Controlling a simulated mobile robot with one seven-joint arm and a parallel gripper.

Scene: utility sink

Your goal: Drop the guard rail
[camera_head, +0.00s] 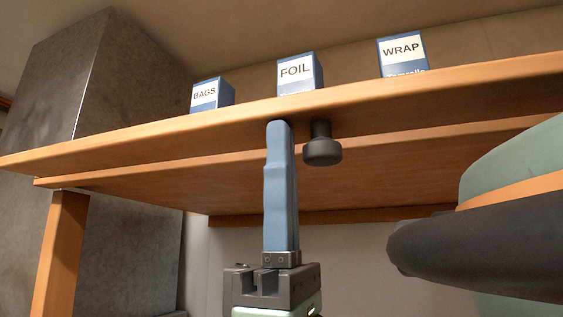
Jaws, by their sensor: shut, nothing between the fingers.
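A long orange-brown wooden board (430,100) runs across the view from lower left to upper right. It may be the guard rail, but I cannot tell for certain. A dark round knob (322,150) hangs on a short stem from its underside near the middle. My gripper (279,126) comes up from the bottom with its blue fingers pointing upward, shut and empty. Its tips overlap the board's lower edge, just left of the knob. A narrow gap shows between fingers and knob. I cannot tell whether the tips touch the board.
Boxes marked BAGS (208,95), FOIL (297,74) and WRAP (402,55) show above the board. A second wooden board (150,185) lies below and behind it. A wooden post (60,255) stands at left, before a grey column (125,100). My arm fills the lower right.

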